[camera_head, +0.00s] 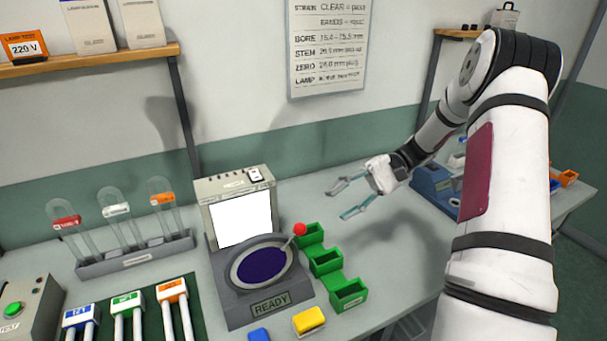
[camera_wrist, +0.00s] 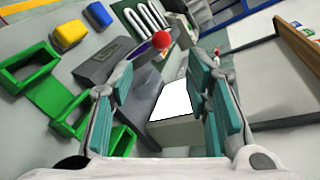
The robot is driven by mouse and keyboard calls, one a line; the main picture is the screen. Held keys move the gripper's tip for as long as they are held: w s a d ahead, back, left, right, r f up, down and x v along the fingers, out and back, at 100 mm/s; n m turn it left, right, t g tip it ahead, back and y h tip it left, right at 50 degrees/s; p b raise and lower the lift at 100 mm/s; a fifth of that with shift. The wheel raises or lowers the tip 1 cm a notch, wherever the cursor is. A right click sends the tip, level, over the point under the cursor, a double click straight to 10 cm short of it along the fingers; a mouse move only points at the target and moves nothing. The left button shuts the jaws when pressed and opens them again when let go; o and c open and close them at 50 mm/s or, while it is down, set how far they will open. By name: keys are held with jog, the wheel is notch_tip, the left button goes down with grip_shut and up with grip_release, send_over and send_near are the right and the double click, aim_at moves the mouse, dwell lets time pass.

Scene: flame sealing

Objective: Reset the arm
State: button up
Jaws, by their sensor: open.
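My gripper (camera_head: 350,198) is open and empty above the bench, to the right of the dark machine marked READY (camera_head: 270,303). In the wrist view its two teal-padded fingers (camera_wrist: 168,108) stand wide apart with nothing between them. The machine has a round dark disc, a white screen and a lever with a red ball (camera_head: 299,229). The red ball also shows in the wrist view (camera_wrist: 161,40), beyond the fingertips. My arm reaches in from the right side of the head view.
Green open bins (camera_head: 327,262) stand right of the machine. A yellow block (camera_head: 309,320) and a blue block (camera_head: 259,335) lie in front. A rack of glass tubes (camera_head: 135,254) stands left. A shelf (camera_head: 90,60) hangs above.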

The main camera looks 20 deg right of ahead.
jog(key=s+a+r+n+g+h, duration=0.1)
jog(key=s+a+r+n+h, duration=0.2)
jog(key=s+a+r+h, duration=0.55)
jog(key=s+a+r+n+t+h, duration=0.1)
jog(key=s+a+r+t+h, duration=0.1)
jog(key=s+r+t+h, duration=0.1)
jog(key=s+a+r+n+t+h, duration=0.2)
jog(key=s+a+r+t+h, duration=0.1)
jog(key=s, duration=0.4)
jog(key=shift+s+a+r+t, duration=0.25)
jog(key=shift+s+r+t, duration=0.15)
jog(key=shift+r+t, duration=0.45)
dwell(1.1)
